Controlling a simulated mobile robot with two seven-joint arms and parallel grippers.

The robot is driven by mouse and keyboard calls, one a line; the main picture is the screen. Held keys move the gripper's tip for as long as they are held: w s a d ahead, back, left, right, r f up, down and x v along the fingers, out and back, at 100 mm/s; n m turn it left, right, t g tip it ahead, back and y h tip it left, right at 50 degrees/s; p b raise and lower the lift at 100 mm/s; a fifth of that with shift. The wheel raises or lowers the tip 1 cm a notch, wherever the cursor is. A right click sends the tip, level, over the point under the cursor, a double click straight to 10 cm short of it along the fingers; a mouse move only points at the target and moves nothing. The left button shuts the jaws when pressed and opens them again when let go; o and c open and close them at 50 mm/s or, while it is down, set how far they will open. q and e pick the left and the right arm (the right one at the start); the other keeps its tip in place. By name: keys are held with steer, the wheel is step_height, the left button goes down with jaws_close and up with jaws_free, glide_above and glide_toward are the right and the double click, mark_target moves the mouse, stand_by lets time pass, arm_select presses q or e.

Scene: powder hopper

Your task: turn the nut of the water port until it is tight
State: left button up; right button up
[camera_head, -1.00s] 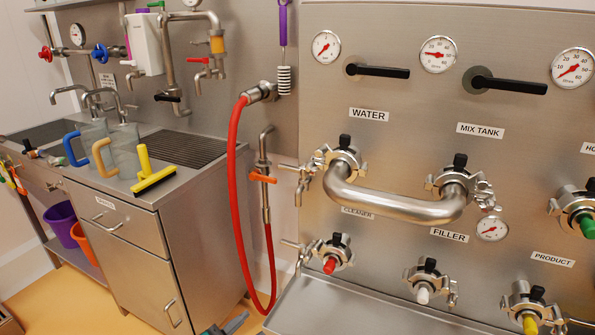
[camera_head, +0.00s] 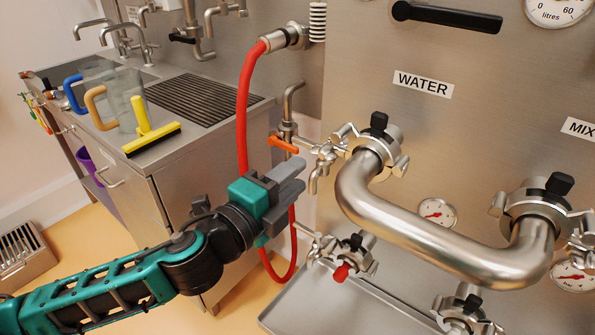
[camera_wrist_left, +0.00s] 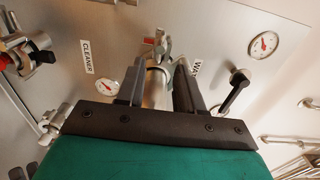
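The water port (camera_head: 378,150) is a steel clamp with a black knob, below the WATER label (camera_head: 423,84) in the head view. A bent steel pipe (camera_head: 430,232) joins it to the mix tank port (camera_head: 540,215). A winged nut (camera_head: 330,152) shows at the clamp's left side; its exact seating is too small to tell. My left gripper (camera_head: 296,176) is to the left of the port, pointing toward it, apart from it. In the left wrist view its two fingers (camera_wrist_left: 160,92) are spread, with the steel fitting (camera_wrist_left: 157,75) beyond them. My right gripper is out of view.
A red hose (camera_head: 243,130) hangs behind my left gripper, near an orange-handled valve (camera_head: 283,145). The cleaner port (camera_head: 345,258) with a red cap is below the water port. A steel tray (camera_head: 320,305) juts out underneath. A sink cabinet (camera_head: 170,185) stands at left.

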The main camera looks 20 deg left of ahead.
mark_target(319, 156)
arm_select(q)
steer(key=p+x, duration=0.1)
steer(key=x, duration=0.7)
steer(key=shift+w+d, duration=0.15)
steer(key=shift+w, duration=0.05)
steer(key=shift+c, duration=0.2)
steer(key=shift+r, duration=0.1)
jaws_close()
